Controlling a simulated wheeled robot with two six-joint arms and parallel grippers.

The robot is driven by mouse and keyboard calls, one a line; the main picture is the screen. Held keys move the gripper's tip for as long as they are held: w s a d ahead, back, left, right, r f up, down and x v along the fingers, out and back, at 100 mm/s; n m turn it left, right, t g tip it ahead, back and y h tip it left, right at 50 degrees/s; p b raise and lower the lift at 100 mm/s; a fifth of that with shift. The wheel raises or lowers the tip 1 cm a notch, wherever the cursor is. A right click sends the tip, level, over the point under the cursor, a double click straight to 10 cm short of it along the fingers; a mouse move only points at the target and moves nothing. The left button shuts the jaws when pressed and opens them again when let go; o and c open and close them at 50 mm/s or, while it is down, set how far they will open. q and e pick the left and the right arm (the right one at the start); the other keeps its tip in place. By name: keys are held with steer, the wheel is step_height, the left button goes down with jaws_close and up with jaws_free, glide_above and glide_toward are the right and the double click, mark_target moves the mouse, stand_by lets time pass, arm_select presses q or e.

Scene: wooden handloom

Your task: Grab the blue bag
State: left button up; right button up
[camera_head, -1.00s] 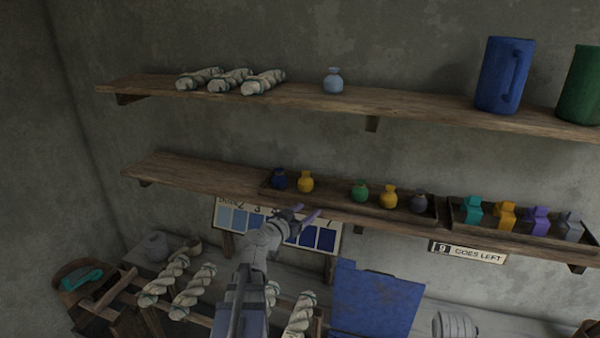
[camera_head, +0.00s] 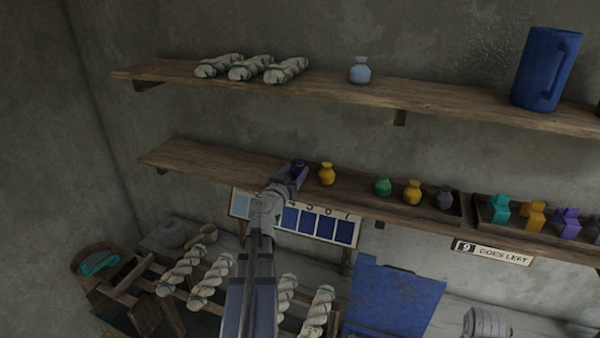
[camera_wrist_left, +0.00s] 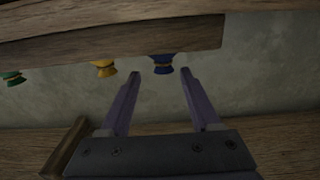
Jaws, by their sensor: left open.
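A small dark blue bag (camera_head: 298,164) stands at the left end of a wooden tray on the lower shelf. My left gripper (camera_head: 293,178) is in front of it and hides most of it in the head view. In the left wrist view, which looks upside down, the blue bag (camera_wrist_left: 163,63) shows between the tips of the open left gripper (camera_wrist_left: 159,72). Whether the fingers reach around it or stop short, I cannot tell. A yellow bag (camera_head: 326,174) stands just right of it. My right gripper is not in view.
Green (camera_head: 382,185), yellow and grey bags stand further right on the lower shelf (camera_head: 200,160). A light blue vessel (camera_head: 360,70) and a blue pitcher (camera_head: 545,70) stand on the upper shelf (camera_head: 440,98). A blue-shaded chart (camera_head: 330,226) hangs below the lower shelf.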

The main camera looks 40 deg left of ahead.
mark_target(298, 164)
arm_select(q)
steer(key=x, duration=0.5)
steer(key=shift+a+f, duration=0.1)
steer(key=shift+a, duration=0.2)
steer(key=shift+s, duration=0.1)
steer(key=shift+c, duration=0.2)
jaws_close()
